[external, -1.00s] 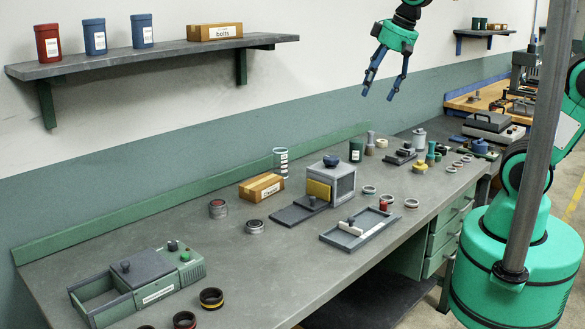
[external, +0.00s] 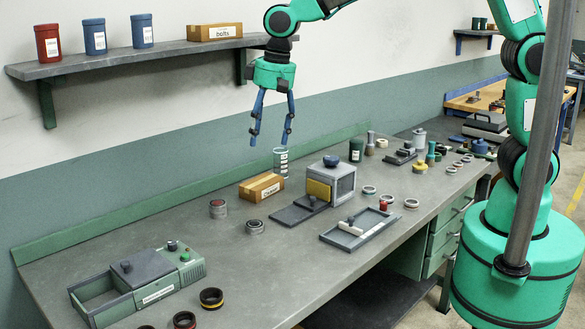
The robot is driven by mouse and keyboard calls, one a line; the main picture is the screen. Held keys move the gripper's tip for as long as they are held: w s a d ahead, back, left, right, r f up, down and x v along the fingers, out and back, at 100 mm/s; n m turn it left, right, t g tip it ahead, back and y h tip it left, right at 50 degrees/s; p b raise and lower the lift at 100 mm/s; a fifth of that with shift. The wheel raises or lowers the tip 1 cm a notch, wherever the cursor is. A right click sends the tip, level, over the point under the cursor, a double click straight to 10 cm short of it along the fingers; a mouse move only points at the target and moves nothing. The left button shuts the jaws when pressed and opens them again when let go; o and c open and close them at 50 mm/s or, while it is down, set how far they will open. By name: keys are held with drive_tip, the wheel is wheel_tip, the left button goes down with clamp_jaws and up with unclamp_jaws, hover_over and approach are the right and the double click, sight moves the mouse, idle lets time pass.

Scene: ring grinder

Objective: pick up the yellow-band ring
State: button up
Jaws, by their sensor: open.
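A dark ring with a yellowish band (external: 211,299) lies on the near left part of the workbench, in front of the green grinder box. A dark ring with a reddish band (external: 184,321) lies just left of it, and part of another ring (external: 147,327) shows at the bottom picture edge. My gripper (external: 269,141) is open and empty, pointing down high above the back of the bench. It is well above and behind the yellow-band ring, far from touching it.
The green grinder box (external: 150,285) has an open tray at its left. Two rings (external: 218,208) (external: 254,227), a cardboard box (external: 261,188), a clear cylinder (external: 281,162) and a grey box machine (external: 344,182) stand farther back. The bench (external: 260,275) right of the yellow-band ring is clear.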

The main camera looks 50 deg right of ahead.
drive_tip(key=a+f, duration=0.8)
drive_tip(key=a, duration=0.4)
drive_tip(key=n+g+h+p, duration=0.1)
hover_over(211, 293)
drive_tip(key=s+a, duration=0.2)
wheel_tip(211, 293, down, 11)
drive_tip(key=shift+d+f, duration=0.15)
drive_tip(key=shift+d, duration=0.05)
drive_tip(key=shift+f, duration=4.3)
drive_tip(key=shift+d+f+b, duration=0.1)
drive_tip(key=shift+f+b, duration=0.35)
drive_tip(key=shift+f, duration=2.15)
